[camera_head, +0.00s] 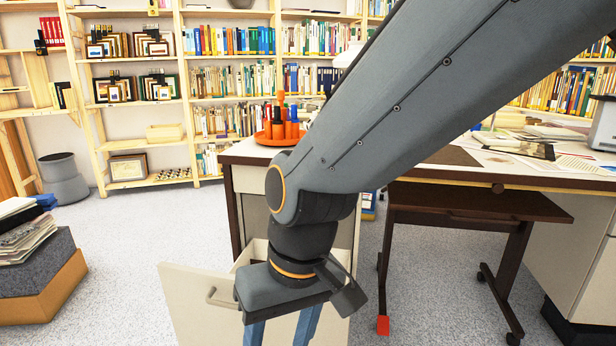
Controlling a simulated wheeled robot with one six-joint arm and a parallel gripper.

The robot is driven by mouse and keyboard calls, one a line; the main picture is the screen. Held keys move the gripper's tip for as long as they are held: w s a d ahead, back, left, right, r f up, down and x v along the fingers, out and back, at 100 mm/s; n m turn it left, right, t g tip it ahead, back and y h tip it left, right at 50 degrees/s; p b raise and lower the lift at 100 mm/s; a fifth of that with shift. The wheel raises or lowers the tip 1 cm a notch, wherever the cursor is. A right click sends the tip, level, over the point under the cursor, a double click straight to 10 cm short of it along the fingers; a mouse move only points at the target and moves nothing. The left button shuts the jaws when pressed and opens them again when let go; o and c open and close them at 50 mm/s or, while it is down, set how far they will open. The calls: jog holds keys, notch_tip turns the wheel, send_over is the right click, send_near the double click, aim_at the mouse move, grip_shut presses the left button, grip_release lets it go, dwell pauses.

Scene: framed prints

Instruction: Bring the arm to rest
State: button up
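My arm reaches in from the upper right and bends down at its wrist. My gripper (280,331) hangs at the bottom middle, pointing down in front of the desk. Its two blue fingers stand apart, but their tips are cut off by the lower edge of the picture. Nothing shows between the visible parts of the fingers. The gripper is over or in front of an open drawer (184,297) with a metal handle; I cannot tell the exact gap between them. My arm hides part of the desk (239,152) and the drawer's inside.
An orange tray (264,140) with upright coloured items stands on the desk. A dark low table (470,204) is under the desk at right. Books are piled on a grey and orange block (40,280) at left. Shelves (188,97) line the back. Carpet between is clear.

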jog(key=s+d+p, duration=0.1)
jog(key=s+d, duration=0.2)
jog(key=s, duration=0.1)
jog(key=d+r+m+h+p, duration=0.1)
jog(key=d+r+m+p, duration=0.2)
jog(key=d+r+p, duration=0.7)
jog(key=d+r+m+h+p, duration=0.1)
jog(key=d+r+m+p, duration=0.1)
jog(key=d+r+p, duration=0.8)
notch_tip(320, 180, up, 5)
jog(key=p, duration=1.1)
jog(key=shift+r+m, duration=0.2)
jog(key=shift+m, duration=0.2)
